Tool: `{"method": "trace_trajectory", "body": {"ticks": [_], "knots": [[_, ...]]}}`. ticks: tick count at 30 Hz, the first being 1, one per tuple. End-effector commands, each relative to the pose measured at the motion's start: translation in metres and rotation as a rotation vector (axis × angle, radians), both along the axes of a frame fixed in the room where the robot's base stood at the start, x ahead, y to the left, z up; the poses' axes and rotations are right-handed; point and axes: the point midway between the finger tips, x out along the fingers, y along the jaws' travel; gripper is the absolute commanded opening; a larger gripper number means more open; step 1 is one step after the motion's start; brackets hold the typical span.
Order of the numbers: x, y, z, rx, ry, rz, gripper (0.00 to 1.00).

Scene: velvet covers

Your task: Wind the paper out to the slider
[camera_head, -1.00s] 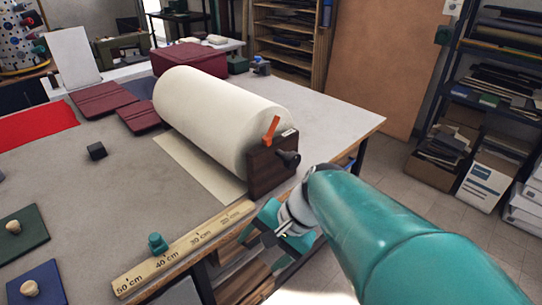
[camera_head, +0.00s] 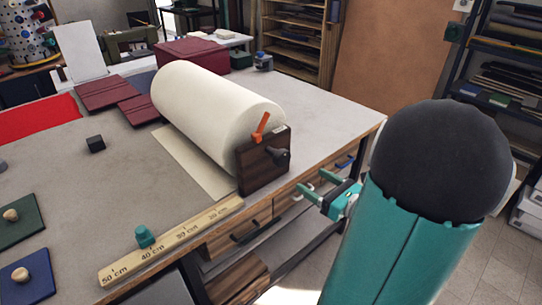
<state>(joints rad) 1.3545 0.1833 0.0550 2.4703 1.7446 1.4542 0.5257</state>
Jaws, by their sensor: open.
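A large roll of cream paper (camera_head: 215,112) lies on the table, with a flat strip of paper (camera_head: 195,160) drawn out under its near side. Its wooden end block (camera_head: 262,170) carries an orange lever (camera_head: 261,125) and a dark crank knob (camera_head: 281,155). A wooden ruler (camera_head: 190,238) marked in centimetres runs along the table's front edge. The teal slider (camera_head: 145,236) sits on it near the 40 cm mark. My gripper (camera_head: 309,191) is open and empty, to the right of and below the crank knob, off the table's edge. My teal arm fills the lower right.
A small dark block (camera_head: 95,144) and two knobbed plates, green (camera_head: 22,225) and blue (camera_head: 27,281), lie on the table's left. Maroon covers (camera_head: 105,92) lie behind. The table (camera_head: 120,185) between strip and plates is mostly clear.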

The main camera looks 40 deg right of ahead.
Motion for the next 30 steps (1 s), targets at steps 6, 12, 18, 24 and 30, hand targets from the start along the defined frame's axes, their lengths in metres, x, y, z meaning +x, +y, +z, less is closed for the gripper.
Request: {"method": "trace_trajectory", "body": {"ticks": [6, 12, 18, 24, 30], "knots": [[0.004, -0.009, -0.001, 0.019, -0.013, -0.037, 0.72], [0.037, -0.008, -0.001, 0.018, -0.013, -0.036, 0.72], [0.078, -0.006, -0.001, 0.019, -0.012, -0.034, 0.72], [0.113, -0.006, -0.001, 0.018, -0.011, -0.034, 0.72], [0.131, -0.006, -0.001, 0.018, -0.011, -0.034, 0.72]]}}
